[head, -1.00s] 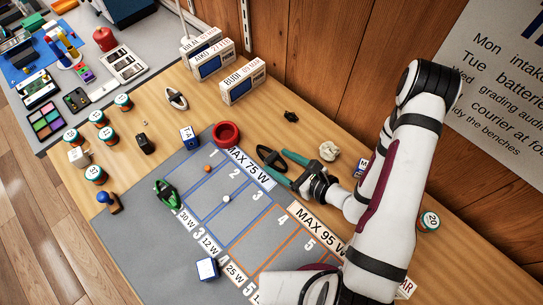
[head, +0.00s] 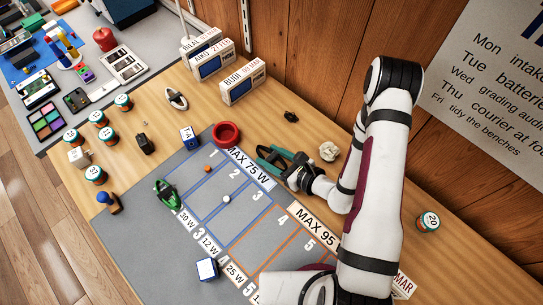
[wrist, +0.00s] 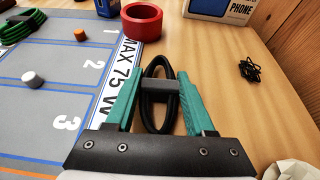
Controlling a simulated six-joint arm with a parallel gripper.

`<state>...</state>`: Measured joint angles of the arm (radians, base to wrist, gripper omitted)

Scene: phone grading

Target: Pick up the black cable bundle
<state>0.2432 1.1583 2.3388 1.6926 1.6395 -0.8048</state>
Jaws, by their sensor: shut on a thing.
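The black cable bundle (wrist: 147,95) is an upright-looking oval loop in the wrist view, with a grey band across its middle. My gripper (wrist: 158,88) has one teal finger on each side of it and is shut on it at the band. In the head view my gripper (head: 272,156) is over the wood beside the MAX 75 W label, and the cable bundle is mostly hidden between the fingers. I cannot tell whether the bundle still touches the table.
A red ring-shaped bowl (wrist: 142,22) stands just beyond the bundle. A small black tangle (wrist: 250,70) lies to the right. A crumpled paper ball (head: 329,151) lies near my gripper. A green cable bundle (head: 166,192) lies on the grey mat (head: 130,235). Phone boxes (head: 242,86) stand along the wall.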

